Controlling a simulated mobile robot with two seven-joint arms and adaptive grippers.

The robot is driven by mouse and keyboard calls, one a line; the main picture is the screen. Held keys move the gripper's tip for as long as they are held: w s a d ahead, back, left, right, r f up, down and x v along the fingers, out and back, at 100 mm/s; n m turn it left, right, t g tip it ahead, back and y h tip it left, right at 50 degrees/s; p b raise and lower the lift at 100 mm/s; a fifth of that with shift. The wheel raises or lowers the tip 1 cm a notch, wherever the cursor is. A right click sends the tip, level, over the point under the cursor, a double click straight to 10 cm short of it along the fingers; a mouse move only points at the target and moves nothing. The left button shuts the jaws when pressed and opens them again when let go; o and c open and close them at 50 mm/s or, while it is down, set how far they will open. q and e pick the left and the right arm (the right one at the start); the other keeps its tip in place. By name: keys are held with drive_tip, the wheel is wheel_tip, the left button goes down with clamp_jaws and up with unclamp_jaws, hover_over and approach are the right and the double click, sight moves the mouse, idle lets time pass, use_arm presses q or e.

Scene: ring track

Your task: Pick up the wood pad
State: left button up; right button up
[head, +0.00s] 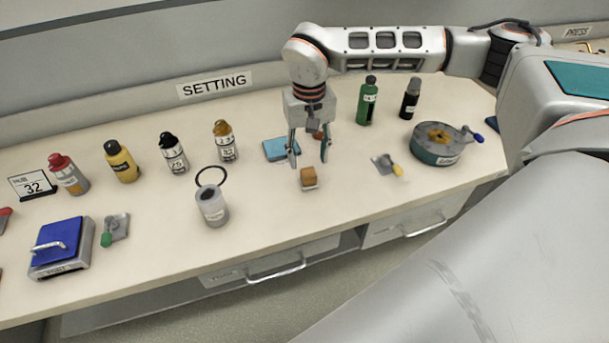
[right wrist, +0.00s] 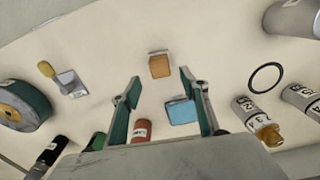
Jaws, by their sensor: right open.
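The wood pad (head: 309,175) is a small orange-brown block on a pale base, standing on the bench near its front middle. In the right wrist view the wood pad (right wrist: 159,66) shows just beyond the fingertips, between their lines. My right gripper (head: 309,160) points down above and slightly behind the pad, with its two fingers spread and nothing between the tips. Its fingers also show in the right wrist view (right wrist: 160,80), apart from the pad. My left gripper is not in view.
A blue pad (head: 280,149) lies close behind the gripper, left of it. A grey jar (head: 212,206) and black ring (head: 211,170) are left. A small yellow-knobbed fixture (head: 387,165) and round green device (head: 438,150) are right.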

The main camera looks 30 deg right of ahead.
sight(309, 173)
drive_tip(key=f, duration=0.3)
drive_tip(key=s+f, duration=0.1)
drive_tip(key=f, duration=0.1)
drive_tip(key=shift+a+f, duration=0.15)
drive_tip(key=shift+w+f, duration=0.1)
drive_tip(key=shift+f, duration=0.4)
drive_tip(key=c, duration=1.1)
